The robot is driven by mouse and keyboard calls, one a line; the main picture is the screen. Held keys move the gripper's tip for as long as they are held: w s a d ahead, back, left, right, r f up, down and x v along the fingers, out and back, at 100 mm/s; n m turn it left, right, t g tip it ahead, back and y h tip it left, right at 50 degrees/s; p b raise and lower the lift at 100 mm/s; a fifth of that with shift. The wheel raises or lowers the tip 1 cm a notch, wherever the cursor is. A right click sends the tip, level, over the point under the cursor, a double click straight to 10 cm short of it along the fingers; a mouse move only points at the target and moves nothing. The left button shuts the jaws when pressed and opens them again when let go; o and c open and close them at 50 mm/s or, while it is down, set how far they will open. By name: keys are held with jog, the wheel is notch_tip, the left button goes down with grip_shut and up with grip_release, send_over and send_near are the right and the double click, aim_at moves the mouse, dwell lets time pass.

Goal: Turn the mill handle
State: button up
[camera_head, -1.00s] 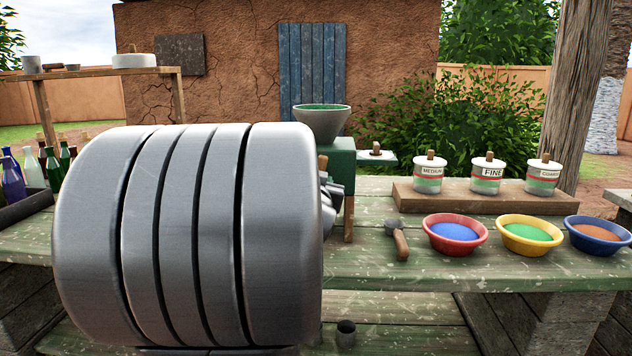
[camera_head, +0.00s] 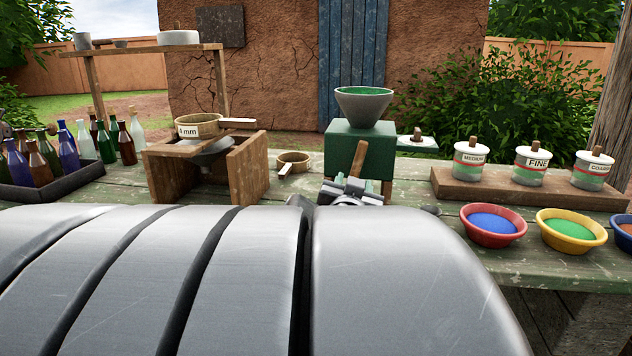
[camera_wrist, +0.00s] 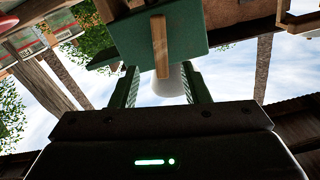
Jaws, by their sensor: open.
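The mill is a green box (camera_head: 345,150) with a grey funnel hopper (camera_head: 363,106) on top, holding green material. Its wooden handle (camera_head: 358,160) stands tilted at the front of the box. My gripper (camera_head: 346,190) is just below and in front of the handle, partly hidden behind my arm. In the wrist view the green box (camera_wrist: 120,40) is at the top, and the wooden handle (camera_wrist: 160,48) hangs down from it. Its end appears between the two fingertips of my open gripper (camera_wrist: 160,70), with gaps on both sides. I cannot tell the depth between them.
A wooden stand (camera_head: 250,165) with a sieve (camera_head: 198,126) is left of the mill, near a small pan (camera_head: 293,158). A bottle crate (camera_head: 70,182) stands far left. Labelled jars (camera_head: 530,166) and bowls of powder (camera_head: 492,226) are at right.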

aim_at(357, 167)
jog(key=shift+p+v, duration=0.45)
jog(key=shift+v, duration=1)
jog(key=shift+w, duration=0.15)
jog(key=b+x, duration=0.4)
jog(key=x, duration=0.9)
jog(key=shift+w+d+b, duration=0.15)
jog(key=shift+w+b, duration=0.15)
jog(key=shift+b, duration=0.1)
